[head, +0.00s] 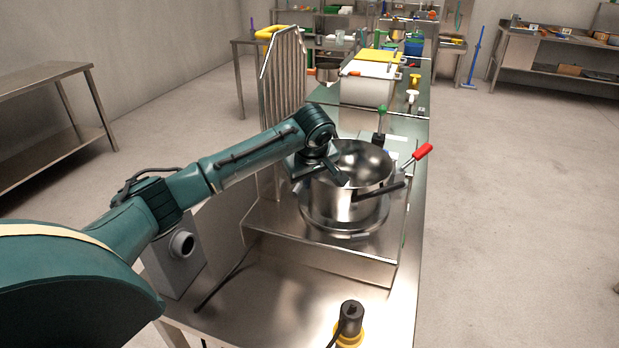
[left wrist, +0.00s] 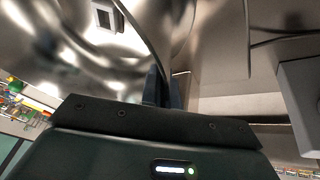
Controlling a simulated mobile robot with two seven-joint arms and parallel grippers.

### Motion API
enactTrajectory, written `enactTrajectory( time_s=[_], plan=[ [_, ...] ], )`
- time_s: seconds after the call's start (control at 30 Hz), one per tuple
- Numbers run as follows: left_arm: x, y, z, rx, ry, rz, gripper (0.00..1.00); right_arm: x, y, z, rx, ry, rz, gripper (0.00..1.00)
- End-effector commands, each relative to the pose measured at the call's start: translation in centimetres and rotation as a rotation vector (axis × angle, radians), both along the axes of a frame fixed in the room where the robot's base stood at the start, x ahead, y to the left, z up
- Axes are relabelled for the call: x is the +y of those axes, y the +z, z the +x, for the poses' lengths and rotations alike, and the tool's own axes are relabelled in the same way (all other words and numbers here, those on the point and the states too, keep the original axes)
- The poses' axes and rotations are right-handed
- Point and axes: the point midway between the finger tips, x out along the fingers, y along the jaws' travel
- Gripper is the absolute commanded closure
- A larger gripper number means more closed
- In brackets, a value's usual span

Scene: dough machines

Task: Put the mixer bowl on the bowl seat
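The mixer bowl (head: 335,203) is a shiny steel bowl with a dark handle at its front right, standing upright. It is over a round metal bowl seat (head: 342,229) on the steel platform; I cannot tell whether its bottom rests fully on the seat. My left gripper (head: 339,178) is at the bowl's left rim. In the left wrist view, its two dark fingers (left wrist: 163,90) are close together on either side of the thin bowl wall (left wrist: 75,60), with the inside of the bowl to the left. My right gripper is not in view.
A red-handled lever (head: 422,152) and a green-knobbed lever (head: 381,120) stand right of and behind the bowl. A wire guard (head: 284,75) rises behind it. A black knob with a yellow base (head: 350,320) is in front. Open floor lies to the right.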

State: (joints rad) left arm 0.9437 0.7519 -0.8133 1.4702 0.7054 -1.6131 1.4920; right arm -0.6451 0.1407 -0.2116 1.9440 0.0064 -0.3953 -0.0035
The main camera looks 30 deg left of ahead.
Motion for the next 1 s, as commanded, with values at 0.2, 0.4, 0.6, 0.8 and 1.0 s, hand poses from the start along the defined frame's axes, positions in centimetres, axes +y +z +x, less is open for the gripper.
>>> enactTrajectory(
  time_s=[0.2, 0.4, 0.6, 0.8, 1.0],
  plan=[
    [0.0, 0.2, 0.1, -0.008, 0.0, -0.002, 1.0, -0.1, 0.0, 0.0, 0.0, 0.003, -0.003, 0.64],
    [0.0, -0.2, 0.0, 0.0, 0.0, 0.0, 0.84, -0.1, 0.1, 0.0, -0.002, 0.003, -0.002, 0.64],
    [0.0, -0.2, 0.0, 0.0, 0.0, 0.0, 0.76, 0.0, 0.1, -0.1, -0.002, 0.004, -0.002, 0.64],
    [-0.1, 0.2, 0.0, -0.002, -0.001, -0.001, 0.76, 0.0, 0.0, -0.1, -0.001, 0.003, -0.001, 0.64],
    [-0.9, 2.8, -0.9, -0.004, -0.003, -0.001, 0.76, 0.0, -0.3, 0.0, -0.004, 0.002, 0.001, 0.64]
  ],
)
